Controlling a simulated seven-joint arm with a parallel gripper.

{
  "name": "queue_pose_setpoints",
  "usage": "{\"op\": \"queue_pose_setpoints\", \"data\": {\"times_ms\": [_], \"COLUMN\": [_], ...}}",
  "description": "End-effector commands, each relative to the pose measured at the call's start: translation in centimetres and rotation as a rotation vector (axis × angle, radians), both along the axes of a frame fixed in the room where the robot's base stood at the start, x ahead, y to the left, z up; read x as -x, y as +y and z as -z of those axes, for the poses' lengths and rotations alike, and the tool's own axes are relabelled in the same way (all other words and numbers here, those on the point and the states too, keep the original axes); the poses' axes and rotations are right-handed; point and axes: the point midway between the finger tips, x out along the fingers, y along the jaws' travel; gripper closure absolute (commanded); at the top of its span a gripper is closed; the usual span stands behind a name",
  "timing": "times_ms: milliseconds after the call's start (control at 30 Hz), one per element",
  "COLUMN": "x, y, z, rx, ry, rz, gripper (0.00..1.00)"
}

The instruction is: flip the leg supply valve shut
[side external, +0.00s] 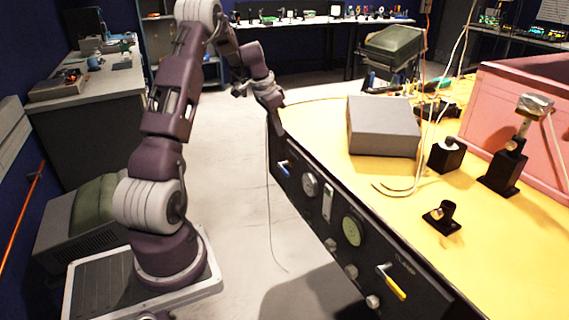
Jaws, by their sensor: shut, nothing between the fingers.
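The black front panel (320,222) of the yellow-topped table carries two lever handles. A blue-handled lever (285,167) is at its far left end, and a yellow-handled lever (393,284) is at the near right end. The lettering is too small to tell surely which one is the leg supply valve. My gripper (279,131) is shut and empty, pointing down at the far left corner of the panel. It is a little above the blue-handled lever and far from the yellow one. I cannot tell whether it touches the table edge.
The panel also has a dial (310,185), a round green-faced gauge (352,231) and small knobs. On the yellow tabletop (375,235) are a grey box (383,127), black optical mounts (502,172), loose cables and a pink foam enclosure (525,115). The floor before the panel is clear.

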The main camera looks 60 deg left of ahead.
Motion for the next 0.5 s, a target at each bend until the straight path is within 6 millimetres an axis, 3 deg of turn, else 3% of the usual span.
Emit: {"op": "queue_pose_setpoints", "data": {"times_ms": [367,500], "x": [0.2,-0.2], "y": [0.7,0.6], "z": [0.7,2.1], "rx": [0.002,0.005], "ry": [0.001,0.002], "rz": [0.002,0.002], "gripper": [1.00,1.00]}}
